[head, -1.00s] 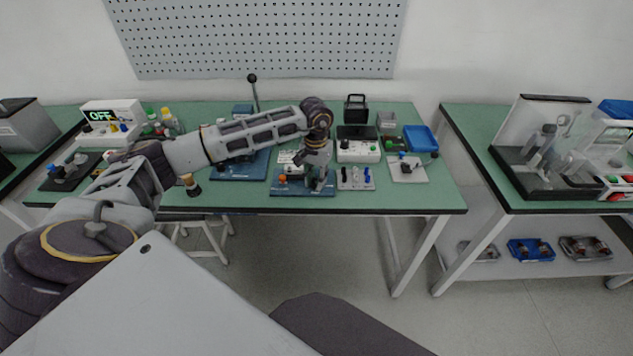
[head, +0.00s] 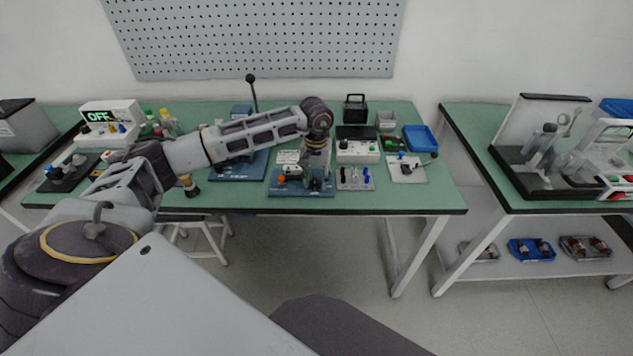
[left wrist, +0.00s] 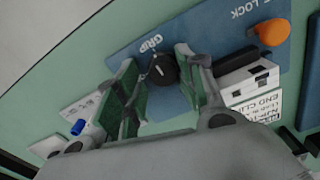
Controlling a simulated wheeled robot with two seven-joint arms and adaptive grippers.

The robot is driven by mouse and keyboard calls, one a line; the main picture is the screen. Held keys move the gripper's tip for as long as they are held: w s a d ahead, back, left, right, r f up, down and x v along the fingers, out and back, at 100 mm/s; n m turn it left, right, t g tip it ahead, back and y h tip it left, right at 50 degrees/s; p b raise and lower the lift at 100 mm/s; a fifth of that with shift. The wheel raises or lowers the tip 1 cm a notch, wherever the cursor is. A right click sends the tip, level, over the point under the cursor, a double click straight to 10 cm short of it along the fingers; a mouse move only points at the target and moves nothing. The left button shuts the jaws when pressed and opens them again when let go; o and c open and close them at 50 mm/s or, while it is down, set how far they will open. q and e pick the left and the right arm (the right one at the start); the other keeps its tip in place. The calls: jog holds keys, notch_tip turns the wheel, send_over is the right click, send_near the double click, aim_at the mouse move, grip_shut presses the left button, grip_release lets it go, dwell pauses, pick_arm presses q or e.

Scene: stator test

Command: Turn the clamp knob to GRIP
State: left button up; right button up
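The black clamp knob (left wrist: 163,70) sits on a blue board (left wrist: 215,50), with the printed word GRIP (left wrist: 151,43) beside it in the left wrist view. My left gripper (left wrist: 158,58) is open, with one green-padded finger on each side of the knob. Whether either finger touches the knob I cannot tell, and where its pointer stands is unclear. In the head view my left gripper (head: 317,165) is over the blue board (head: 290,192) and hides most of the knob. My right gripper is not in view.
An orange knob (left wrist: 271,33) stands on the same board near LOCK lettering; it also shows in the head view (head: 282,179). A white block (left wrist: 245,77) lies close to one finger. A grey plate with small levers (head: 355,185) adjoins the board on the right.

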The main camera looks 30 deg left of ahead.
aim_at(315, 181)
pick_arm(q)
jog(key=shift+s+a+f, duration=0.1)
jog(key=shift+s+f, duration=0.25)
jog(key=shift+w+a+r+p, duration=0.1)
jog(key=shift+w+r+p, duration=0.1)
jog(key=shift+r+p, duration=0.45)
jog(key=r, duration=0.3)
jog(key=shift+s+r+p, duration=0.3)
jog(key=shift+s+r, duration=0.05)
jog(key=shift+s, duration=0.05)
jog(key=shift+r, duration=0.35)
jog(key=shift+w+r+p, duration=0.35)
jog(key=shift+r+p, duration=0.1)
jog(key=shift+s+r, duration=0.1)
